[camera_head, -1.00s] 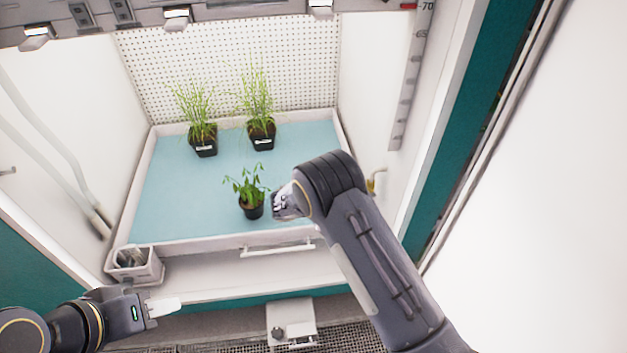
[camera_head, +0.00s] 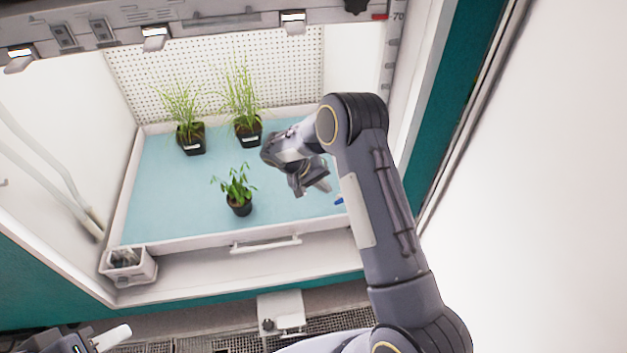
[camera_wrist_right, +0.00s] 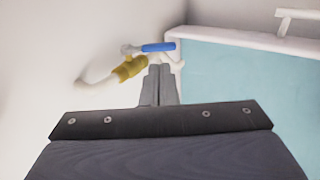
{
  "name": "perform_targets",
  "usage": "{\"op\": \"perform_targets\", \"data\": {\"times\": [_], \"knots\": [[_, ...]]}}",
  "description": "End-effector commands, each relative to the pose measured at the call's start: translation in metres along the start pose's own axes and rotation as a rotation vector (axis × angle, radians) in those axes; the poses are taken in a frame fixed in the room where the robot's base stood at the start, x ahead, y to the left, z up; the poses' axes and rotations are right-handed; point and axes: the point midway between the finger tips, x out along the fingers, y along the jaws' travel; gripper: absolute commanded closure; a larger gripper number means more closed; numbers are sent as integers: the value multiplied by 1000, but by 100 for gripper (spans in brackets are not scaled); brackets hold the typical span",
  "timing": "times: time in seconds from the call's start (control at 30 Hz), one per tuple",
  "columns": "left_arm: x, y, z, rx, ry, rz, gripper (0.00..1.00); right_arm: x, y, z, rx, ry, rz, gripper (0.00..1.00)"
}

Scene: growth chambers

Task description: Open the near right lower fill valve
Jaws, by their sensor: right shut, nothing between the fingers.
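The fill valve shows in the right wrist view as a brass body (camera_wrist_right: 130,68) on a pale pipe, with a blue lever handle (camera_wrist_right: 158,47) extending right toward the tray edge. In the head view only a bit of blue (camera_head: 339,200) shows beside my right arm, which hides the rest. My right gripper (camera_head: 322,187) points at the right wall; its fingers (camera_wrist_right: 160,70) are shut and empty, close by the brass body and just below the handle in the picture. I cannot tell whether they touch. My left gripper (camera_head: 112,337) is partly cut off at the bottom left.
A blue-floored tray (camera_head: 185,243) holds two grassy pots (camera_head: 193,140) (camera_head: 248,131) and a leafy pot (camera_head: 239,205) left of my right gripper. A small grey bin (camera_head: 128,265) stands at the front left. A lamp bar (camera_head: 200,20) crosses above.

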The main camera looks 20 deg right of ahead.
Motion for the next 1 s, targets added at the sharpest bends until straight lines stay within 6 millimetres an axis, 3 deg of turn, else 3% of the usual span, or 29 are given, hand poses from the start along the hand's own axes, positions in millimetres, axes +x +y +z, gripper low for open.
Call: {"op": "perform_targets", "data": {"times": [0.1, 0.3, 1.0], "knots": [[5, -2, 3, 0, 0, 0, 64, 26, -1, 0, 0, -3, 0, 100], [9, -4, 4, 0, 0, 0, 64, 50, -1, 0, 0, -1, 0, 100], [16, -7, 8, 0, 0, 0, 64, 60, -3, 0, -1, 3, 31, 100]]}}
